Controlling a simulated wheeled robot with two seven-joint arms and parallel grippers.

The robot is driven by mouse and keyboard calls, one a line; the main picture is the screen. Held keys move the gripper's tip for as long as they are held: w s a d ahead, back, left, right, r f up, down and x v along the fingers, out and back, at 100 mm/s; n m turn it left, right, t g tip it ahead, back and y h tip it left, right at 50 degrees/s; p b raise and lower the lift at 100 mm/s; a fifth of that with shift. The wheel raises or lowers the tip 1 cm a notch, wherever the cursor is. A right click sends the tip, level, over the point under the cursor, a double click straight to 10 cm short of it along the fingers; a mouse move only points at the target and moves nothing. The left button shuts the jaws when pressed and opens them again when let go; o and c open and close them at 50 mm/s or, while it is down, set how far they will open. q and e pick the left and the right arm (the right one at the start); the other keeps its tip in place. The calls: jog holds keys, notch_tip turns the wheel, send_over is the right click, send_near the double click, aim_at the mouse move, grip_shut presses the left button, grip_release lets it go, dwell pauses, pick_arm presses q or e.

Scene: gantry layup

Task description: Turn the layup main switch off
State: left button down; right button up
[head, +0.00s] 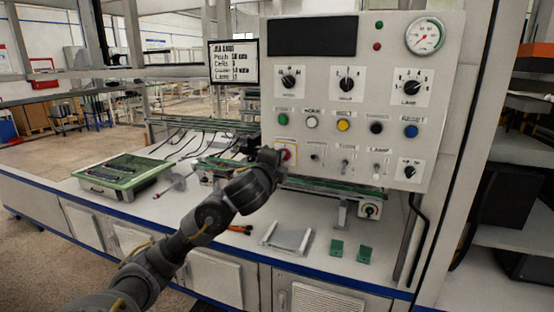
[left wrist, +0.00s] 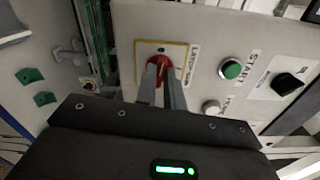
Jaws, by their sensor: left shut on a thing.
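The main switch is a red rotary knob on a yellow-edged white plate (head: 289,148), at the lower left of the grey control panel (head: 445,115). In the left wrist view the red knob (left wrist: 158,64) sits between the two fingertips. My left gripper (head: 277,158) reaches the panel from the left and is shut on this knob; it also shows in the left wrist view (left wrist: 161,78). The gripper and wrist partly cover the switch in the head view. The knob's exact angle is hard to tell. My right gripper is not in view.
A green start button (left wrist: 231,69) is close beside the switch. A row of coloured buttons, rotary selectors and a gauge (head: 425,36) fill the panel. Below are the white bench (head: 215,215), a grey tray (head: 288,237) and two green blocks (head: 337,248).

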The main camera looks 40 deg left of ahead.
pick_arm(q)
jog(key=shift+d+f+n, duration=0.1)
jog(key=shift+f+n, duration=0.05)
jog(key=shift+n, duration=0.55)
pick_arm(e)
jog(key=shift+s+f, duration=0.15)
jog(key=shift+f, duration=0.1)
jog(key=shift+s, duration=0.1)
pick_arm(q)
jog(key=c, duration=1.5)
grip_release()
jog(key=shift+s, duration=0.1)
